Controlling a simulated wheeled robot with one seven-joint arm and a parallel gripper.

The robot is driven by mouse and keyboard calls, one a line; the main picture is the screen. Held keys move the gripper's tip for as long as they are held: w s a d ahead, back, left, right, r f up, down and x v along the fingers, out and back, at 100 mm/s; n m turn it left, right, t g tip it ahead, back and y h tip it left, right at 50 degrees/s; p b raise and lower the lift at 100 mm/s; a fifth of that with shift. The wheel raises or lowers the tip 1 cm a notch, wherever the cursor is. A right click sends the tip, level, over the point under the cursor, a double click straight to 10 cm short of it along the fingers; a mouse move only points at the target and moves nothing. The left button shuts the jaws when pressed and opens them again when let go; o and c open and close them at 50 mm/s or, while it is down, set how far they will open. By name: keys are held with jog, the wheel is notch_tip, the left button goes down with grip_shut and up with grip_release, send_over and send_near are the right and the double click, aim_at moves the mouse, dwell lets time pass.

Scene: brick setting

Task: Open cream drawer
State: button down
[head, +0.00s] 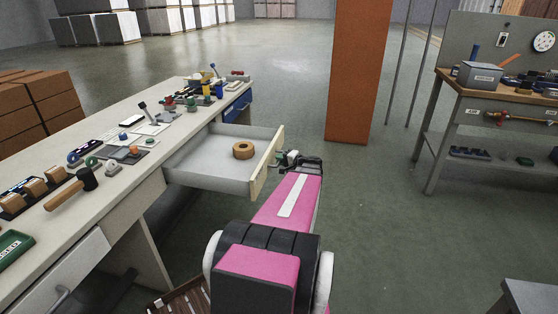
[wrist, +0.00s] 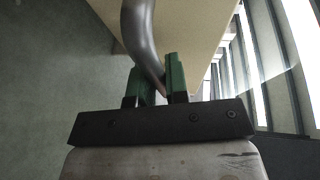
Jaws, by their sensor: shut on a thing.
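The cream drawer (head: 263,172) stands pulled well out from the workbench in the head view, with a round tan roll (head: 243,151) lying inside it. My gripper (head: 288,158) is at the outer side of the drawer front. In the wrist view the green fingers of my gripper (wrist: 160,82) are shut on the curved grey drawer handle (wrist: 140,35). The cream drawer's front (wrist: 195,35) fills the upper middle behind the handle. In the head view my gripper and arm hide most of the handle.
The workbench (head: 70,235) on the left bears a mallet (head: 75,190), a green tray (head: 12,246) and many small parts. A blue drawer (head: 238,105) is shut beyond the cream one. An orange pillar (head: 357,70) stands behind.

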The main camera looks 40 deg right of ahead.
jog(key=c, duration=1.1)
grip_release()
jog(key=shift+c, duration=0.2)
jog(key=v, duration=1)
jog(key=shift+s, duration=0.35)
jog(key=shift+d, duration=0.1)
